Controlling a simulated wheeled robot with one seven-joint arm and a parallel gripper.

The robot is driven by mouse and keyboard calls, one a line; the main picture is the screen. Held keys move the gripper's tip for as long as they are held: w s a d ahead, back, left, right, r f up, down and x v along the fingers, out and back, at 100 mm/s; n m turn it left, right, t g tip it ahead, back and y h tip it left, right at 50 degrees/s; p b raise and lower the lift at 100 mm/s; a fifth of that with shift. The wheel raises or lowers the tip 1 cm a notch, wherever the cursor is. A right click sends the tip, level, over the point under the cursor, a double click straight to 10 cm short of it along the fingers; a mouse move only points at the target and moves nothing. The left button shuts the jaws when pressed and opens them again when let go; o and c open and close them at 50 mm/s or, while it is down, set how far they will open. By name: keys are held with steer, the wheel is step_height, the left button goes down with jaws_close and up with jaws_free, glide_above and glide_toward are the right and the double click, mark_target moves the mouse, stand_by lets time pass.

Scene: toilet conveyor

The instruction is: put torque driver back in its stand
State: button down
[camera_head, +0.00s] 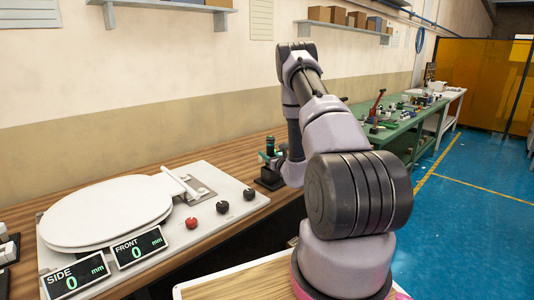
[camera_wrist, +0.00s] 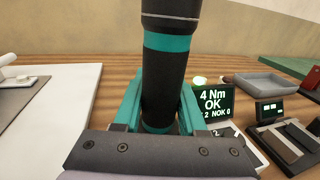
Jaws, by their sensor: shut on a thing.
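The torque driver (camera_wrist: 168,75) is black with teal bands and stands upright between the two teal fingers of my gripper (camera_wrist: 160,100) in the wrist view. My gripper is shut on it. Its lower end is hidden behind the gripper body. In the head view the driver's dark top (camera_head: 270,145) shows just left of my arm, over the wooden bench. A dark block (camera_head: 267,181), perhaps the stand, sits below it, partly covered by my arm. I cannot tell whether the driver is seated in it. A small display (camera_wrist: 213,101) reading "4 Nm OK" stands right of the driver.
A white fixture plate (camera_head: 215,212) with a toilet seat lid (camera_head: 110,210), knobs and two displays lies left on the bench. In the wrist view, a grey tray (camera_wrist: 271,84) and a dark device (camera_wrist: 288,140) stand right. A green table (camera_head: 385,135) is farther back.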

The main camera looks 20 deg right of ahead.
steer(key=shift+c, duration=1.9)
jaws_free()
steer(key=shift+s, duration=0.1)
steer(key=s, duration=1)
steer(key=shift+s+d, duration=0.3)
steer(key=shift+d, duration=0.15)
